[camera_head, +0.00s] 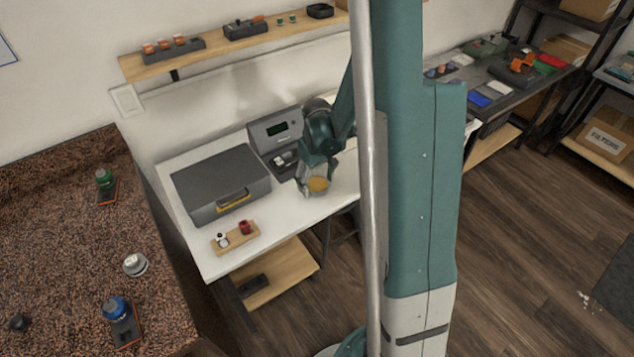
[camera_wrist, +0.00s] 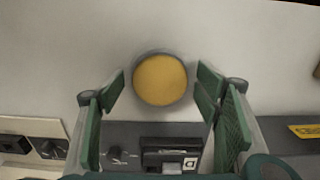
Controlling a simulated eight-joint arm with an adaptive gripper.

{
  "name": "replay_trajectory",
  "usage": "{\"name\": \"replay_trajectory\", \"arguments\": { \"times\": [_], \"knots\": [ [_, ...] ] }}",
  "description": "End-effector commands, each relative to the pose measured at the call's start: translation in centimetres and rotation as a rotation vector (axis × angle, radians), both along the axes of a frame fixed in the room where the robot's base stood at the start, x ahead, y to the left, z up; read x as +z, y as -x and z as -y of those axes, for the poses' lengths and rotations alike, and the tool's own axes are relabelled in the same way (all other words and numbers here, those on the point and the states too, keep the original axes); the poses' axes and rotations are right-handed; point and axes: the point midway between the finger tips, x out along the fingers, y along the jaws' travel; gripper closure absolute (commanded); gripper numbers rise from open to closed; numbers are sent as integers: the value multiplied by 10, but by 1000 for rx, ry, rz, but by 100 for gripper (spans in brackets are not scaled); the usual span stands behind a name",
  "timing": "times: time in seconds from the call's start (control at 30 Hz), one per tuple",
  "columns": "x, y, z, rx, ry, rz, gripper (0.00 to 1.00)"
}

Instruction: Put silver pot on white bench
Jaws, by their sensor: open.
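The silver pot (camera_head: 318,185) shows as a small round pot with a yellow-orange top at the right part of the white bench (camera_head: 228,262). In the wrist view the pot (camera_wrist: 160,80) has a thin silver rim and appears to stand on the white surface. My gripper (camera_head: 314,172) is above it, pointing down and open. In the wrist view my gripper's (camera_wrist: 161,87) green pads are on either side of the pot, with gaps visible at both sides. The pot's lower body is mostly hidden.
The brown speckled counter (camera_head: 75,220) is at the left. A wall shelf (camera_head: 218,44) is behind.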

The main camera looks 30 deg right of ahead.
Motion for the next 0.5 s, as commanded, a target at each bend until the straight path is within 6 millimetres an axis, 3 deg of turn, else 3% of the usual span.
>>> {"name": "replay_trajectory", "arguments": {
  "times": [0.27, 0.5],
  "knots": [
    [6, 0, 0, 0, 0, 0, 37],
    [29, 0, 0, 0, 0, 0, 37]
  ]
}}
